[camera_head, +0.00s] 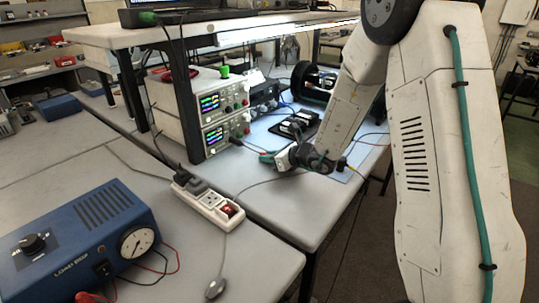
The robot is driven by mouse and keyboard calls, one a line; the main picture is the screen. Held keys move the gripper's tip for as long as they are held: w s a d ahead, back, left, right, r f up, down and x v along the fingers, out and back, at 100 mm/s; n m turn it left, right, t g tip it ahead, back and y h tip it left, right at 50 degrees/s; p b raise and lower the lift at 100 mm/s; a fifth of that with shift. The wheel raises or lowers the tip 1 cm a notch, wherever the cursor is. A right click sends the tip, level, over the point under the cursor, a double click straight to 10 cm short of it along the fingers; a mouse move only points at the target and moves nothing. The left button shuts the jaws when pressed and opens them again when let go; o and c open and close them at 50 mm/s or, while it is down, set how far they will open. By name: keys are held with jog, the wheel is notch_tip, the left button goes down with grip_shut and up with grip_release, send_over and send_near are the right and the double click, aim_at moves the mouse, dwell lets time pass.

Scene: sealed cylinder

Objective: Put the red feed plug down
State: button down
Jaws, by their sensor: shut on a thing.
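My gripper (275,158) is at the end of my arm, low over the near part of the light blue mat (355,160) on the right-hand bench. It points left, toward the stacked power supplies (222,108). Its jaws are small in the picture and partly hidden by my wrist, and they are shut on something. A little red and green shows at the fingertips. The red feed plug is too small and covered there to make out its shape. I cannot tell whether it touches the bench.
A white power strip (208,203) with a red switch lies left of my gripper. A blue load box (78,238) with a dial and red and black leads stands front left. A black device (300,122) sits on the mat behind. Grey bench top in front is mostly clear.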

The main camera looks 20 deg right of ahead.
jog(key=c, duration=1.3)
grip_release()
jog(key=shift+r, duration=0.25)
jog(key=v, duration=1.2)
jog(key=shift+r, duration=0.3)
jog(key=s+a+r+n+g+y, duration=0.1)
jog(key=s+a+r+n+g, duration=0.4)
jog(key=s+n, duration=0.4)
jog(key=s+a+r+n+g+y, duration=0.1)
jog(key=s+a+r+n+g, duration=0.35)
jog(key=s+a+n, duration=0.4)
jog(key=s+d+n+h, duration=0.3)
jog(key=s+n, duration=0.1)
jog(key=s, duration=0.1)
jog(key=s+d+r+n+h, duration=0.1)
jog(key=s+d+n+h, duration=0.2)
jog(key=s+d, duration=0.1)
jog(key=s+d+r+n+h, duration=0.1)
jog(key=s+d+n+h, duration=0.2)
jog(key=s, duration=0.4)
jog(key=shift+d+r+n, duration=0.2)
jog(key=shift+d+n, duration=0.05)
jog(key=shift+n, duration=0.6)
